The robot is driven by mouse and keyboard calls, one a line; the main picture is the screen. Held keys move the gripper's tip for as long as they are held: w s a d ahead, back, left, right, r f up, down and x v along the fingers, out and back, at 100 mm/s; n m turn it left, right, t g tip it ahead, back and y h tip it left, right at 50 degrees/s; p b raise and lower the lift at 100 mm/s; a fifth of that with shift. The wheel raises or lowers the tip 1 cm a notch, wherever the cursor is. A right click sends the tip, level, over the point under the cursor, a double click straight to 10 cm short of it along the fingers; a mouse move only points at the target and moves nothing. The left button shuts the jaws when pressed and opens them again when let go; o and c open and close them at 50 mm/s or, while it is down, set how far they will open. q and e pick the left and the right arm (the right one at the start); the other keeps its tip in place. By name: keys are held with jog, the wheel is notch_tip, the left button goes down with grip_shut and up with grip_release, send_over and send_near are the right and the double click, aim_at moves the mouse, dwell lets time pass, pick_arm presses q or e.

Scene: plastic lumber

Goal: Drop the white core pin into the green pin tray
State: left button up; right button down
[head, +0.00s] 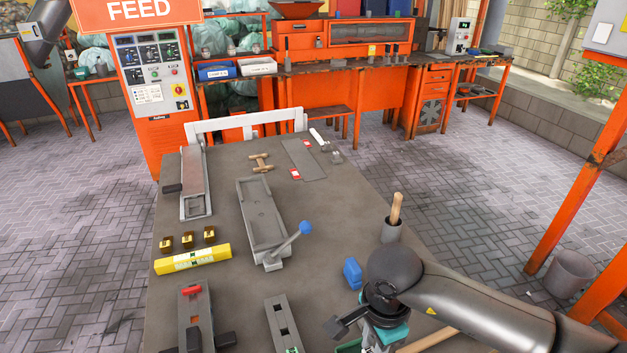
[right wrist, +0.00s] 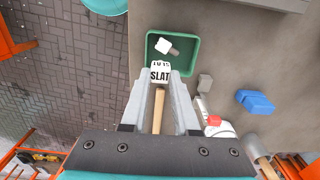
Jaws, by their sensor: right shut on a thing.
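The green pin tray (right wrist: 190,60) lies on the table beyond the fingertips in the right wrist view. A small white-headed piece with a grey shank (right wrist: 166,46) lies in it. My right gripper (right wrist: 160,78) is shut on a white piece lettered SLAT (right wrist: 160,73), at the tray's near edge in that view. I cannot tell whether this lettered piece or the one in the tray is the white core pin. A wooden stick (right wrist: 159,110) shows between the fingers; whether it is held or lies below is unclear. My left gripper is not in view.
A blue block (head: 352,272) and a grey cup with a wooden handle (head: 391,232) stand near my right arm. A grey mould with a blue-knobbed lever (head: 262,215) lies mid-table. A yellow level (head: 193,259) lies left. The table edge is close by the tray.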

jog(key=shift+f, duration=0.15)
jog(key=c, duration=0.6)
grip_release()
